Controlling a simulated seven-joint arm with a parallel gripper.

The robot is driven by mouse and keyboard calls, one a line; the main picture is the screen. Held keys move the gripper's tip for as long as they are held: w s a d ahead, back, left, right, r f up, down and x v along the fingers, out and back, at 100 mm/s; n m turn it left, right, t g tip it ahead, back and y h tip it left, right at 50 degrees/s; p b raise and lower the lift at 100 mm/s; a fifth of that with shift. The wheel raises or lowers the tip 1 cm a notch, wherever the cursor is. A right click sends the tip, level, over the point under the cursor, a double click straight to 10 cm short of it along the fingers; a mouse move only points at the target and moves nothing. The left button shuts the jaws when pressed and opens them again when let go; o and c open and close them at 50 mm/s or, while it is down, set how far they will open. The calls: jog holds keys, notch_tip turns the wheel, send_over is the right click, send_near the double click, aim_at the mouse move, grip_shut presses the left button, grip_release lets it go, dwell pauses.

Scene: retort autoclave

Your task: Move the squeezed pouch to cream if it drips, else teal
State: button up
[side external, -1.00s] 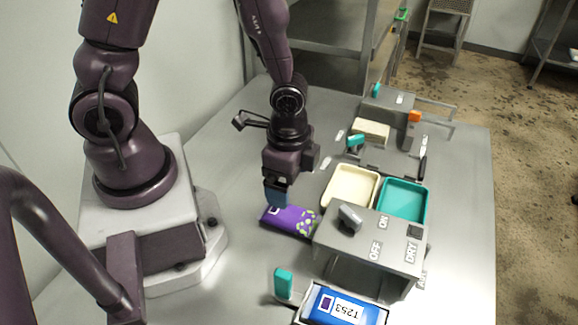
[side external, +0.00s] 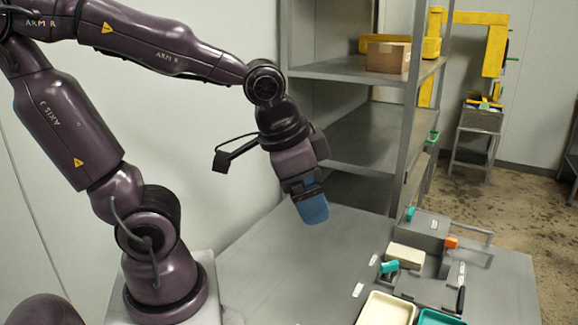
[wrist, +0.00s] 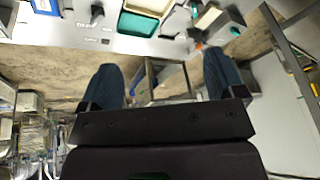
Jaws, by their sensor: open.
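My gripper (side external: 312,208) is raised well above the grey table and tilted, its blue fingers pointing down. In the wrist view my gripper (wrist: 163,78) has its fingers wide apart with nothing between them. The cream tray (side external: 384,311) and the teal tray (side external: 438,319) are partly cut off at the bottom of the side view. The teal tray (wrist: 139,23) and the cream tray (wrist: 150,6) also show at the top of the wrist view. The purple pouch is not in sight in either current view.
The grey table (side external: 300,265) has bare room below my gripper. Behind the trays are a beige block (side external: 406,257), a grey box (side external: 425,226) and an orange piece (side external: 451,243). A metal shelf rack (side external: 360,130) with a cardboard box (side external: 388,57) stands behind the table.

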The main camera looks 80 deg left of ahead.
jog(key=s+r, duration=0.1)
jog(key=s+r+n+t, duration=0.1)
jog(key=r, duration=0.1)
jog(key=shift+s+a+r, duration=0.1)
jog(key=shift+r, duration=0.05)
jog(key=shift+o, duration=0.4)
jog(key=shift+s+r+n+h, duration=0.3)
jog(key=shift+s+r+n, duration=0.05)
jog(key=shift+n, duration=0.05)
jog(key=shift+f, duration=0.1)
jog(key=w+d+f+m+g, duration=0.1)
jog(key=f+m, duration=0.2)
jog(key=f, duration=0.6)
jog(key=w+d+f+m+g, duration=0.1)
jog(key=f+m+g, duration=0.1)
jog(key=f, duration=0.8)
jog(key=w+d+f+m+g, duration=0.1)
jog(key=f+m, duration=0.3)
jog(key=f, duration=0.6)
jog(key=shift+w+d+g, duration=0.2)
jog(key=shift+d+g, duration=0.1)
jog(key=shift+g, duration=0.4)
jog(key=shift+w+f, duration=0.2)
jog(key=shift+f, duration=2.6)
